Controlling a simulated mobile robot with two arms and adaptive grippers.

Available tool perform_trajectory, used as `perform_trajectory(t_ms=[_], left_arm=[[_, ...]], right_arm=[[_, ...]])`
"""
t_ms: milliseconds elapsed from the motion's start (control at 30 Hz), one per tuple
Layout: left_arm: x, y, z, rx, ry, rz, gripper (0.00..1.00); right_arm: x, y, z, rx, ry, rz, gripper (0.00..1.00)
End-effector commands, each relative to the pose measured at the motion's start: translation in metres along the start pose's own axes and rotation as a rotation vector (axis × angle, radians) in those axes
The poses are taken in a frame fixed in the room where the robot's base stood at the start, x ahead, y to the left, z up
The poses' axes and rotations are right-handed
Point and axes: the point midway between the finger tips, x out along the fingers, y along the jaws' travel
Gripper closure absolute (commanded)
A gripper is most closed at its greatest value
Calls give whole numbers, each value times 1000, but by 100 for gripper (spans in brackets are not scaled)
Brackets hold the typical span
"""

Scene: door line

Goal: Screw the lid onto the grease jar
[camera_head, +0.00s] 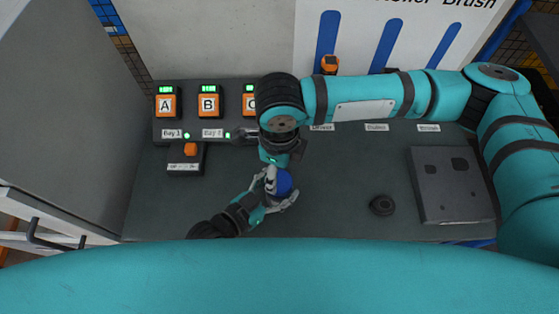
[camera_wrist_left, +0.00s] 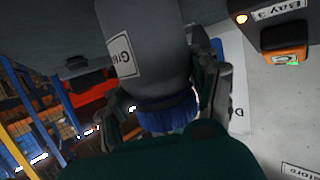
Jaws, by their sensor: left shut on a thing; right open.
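In the left wrist view, a grey jar (camera_wrist_left: 150,45) with a partly readable label starting "Gre" lies between the fingers of my left gripper (camera_wrist_left: 165,105). A ribbed blue part (camera_wrist_left: 168,118), which looks like a lid, is at its near end; I cannot tell how tightly it sits. In the head view, my left gripper (camera_head: 275,193) is shut around the jar, with the blue part (camera_head: 284,182) showing on top. My right gripper (camera_head: 272,163) is open just above and behind the blue part, seen from above. Its fingertips are hard to make out, and I cannot tell whether they touch.
A dark round piece (camera_head: 381,204) lies on the grey bench to the right. A grey box (camera_head: 452,184) stands farther right. Orange units (camera_head: 166,103) marked A and B line the back left; a smaller orange-topped box (camera_head: 187,157) stands before them. The bench's front left is clear.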

Motion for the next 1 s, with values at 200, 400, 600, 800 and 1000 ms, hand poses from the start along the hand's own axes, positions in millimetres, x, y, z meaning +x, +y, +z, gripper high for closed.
perform_trajectory(t_ms=[200, 400, 600, 800, 1000], left_arm=[[0, 0, 0, 1, 0, -1, 100], [0, 0, 0, 0, 0, -1, 100], [0, 0, 0, 0, 1, -1, 100], [0, 0, 0, 0, 1, 0, 100], [0, 0, 0, 0, 1, 0, 100]], right_arm=[[36, 0, -1, 3, 2, 1, 33], [55, 0, 0, 2, 1, 1, 33], [59, 0, 0, 1, 0, -1, 33], [59, 0, 0, 1, 0, -1, 39], [58, 0, 0, 1, 0, 0, 65]])
